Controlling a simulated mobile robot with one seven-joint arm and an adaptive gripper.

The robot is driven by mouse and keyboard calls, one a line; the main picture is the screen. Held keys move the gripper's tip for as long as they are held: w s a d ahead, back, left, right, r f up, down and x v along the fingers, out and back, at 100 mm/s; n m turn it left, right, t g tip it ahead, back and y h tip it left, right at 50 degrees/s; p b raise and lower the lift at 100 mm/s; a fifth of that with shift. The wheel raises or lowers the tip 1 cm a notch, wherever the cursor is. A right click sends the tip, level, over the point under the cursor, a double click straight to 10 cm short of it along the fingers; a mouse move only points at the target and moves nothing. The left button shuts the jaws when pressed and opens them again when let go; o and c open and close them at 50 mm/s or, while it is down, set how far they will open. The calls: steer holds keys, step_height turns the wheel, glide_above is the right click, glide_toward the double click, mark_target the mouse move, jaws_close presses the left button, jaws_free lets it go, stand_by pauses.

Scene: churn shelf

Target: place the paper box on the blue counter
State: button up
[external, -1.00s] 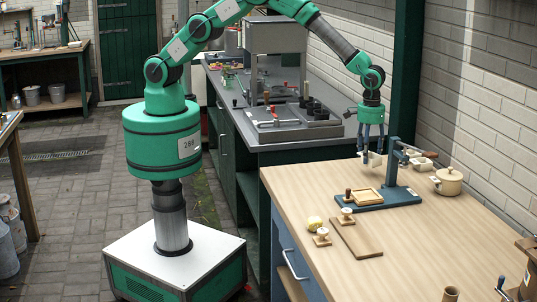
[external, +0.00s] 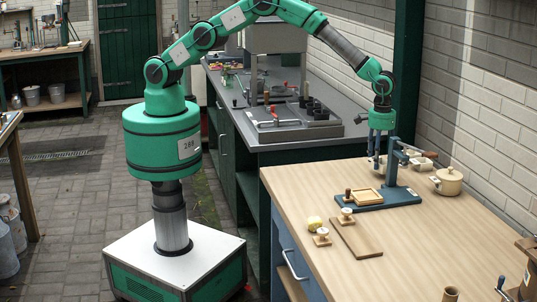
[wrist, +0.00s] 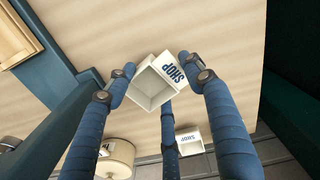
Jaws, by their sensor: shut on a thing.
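The paper box (wrist: 150,88) is a small white open-topped box marked "SHOP". In the wrist view it sits between the blue fingers of my gripper (wrist: 154,82), which is shut on it. In the external view my gripper (external: 378,157) points down over the far edge of the wood-topped counter with the blue front (external: 287,253). The held box is small and largely hidden by the fingers there, so I cannot tell whether it touches the top.
A blue-based press (external: 377,200) with an upright post stands close to my gripper. A second "SHOP" box (wrist: 189,142) and a cream lidded pot (external: 447,181) are near the wall. A wooden board (external: 355,238) lies nearer. The counter's right front is mostly clear.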

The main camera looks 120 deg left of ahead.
steer(key=shift+f, duration=1.1)
steer(key=shift+f, duration=0.2)
steer(key=o, duration=0.8)
steer(key=shift+o, duration=0.2)
steer(key=shift+r, duration=0.15)
step_height(320, 180, up, 12)
steer(key=p, duration=0.1)
steer(key=shift+r, duration=0.1)
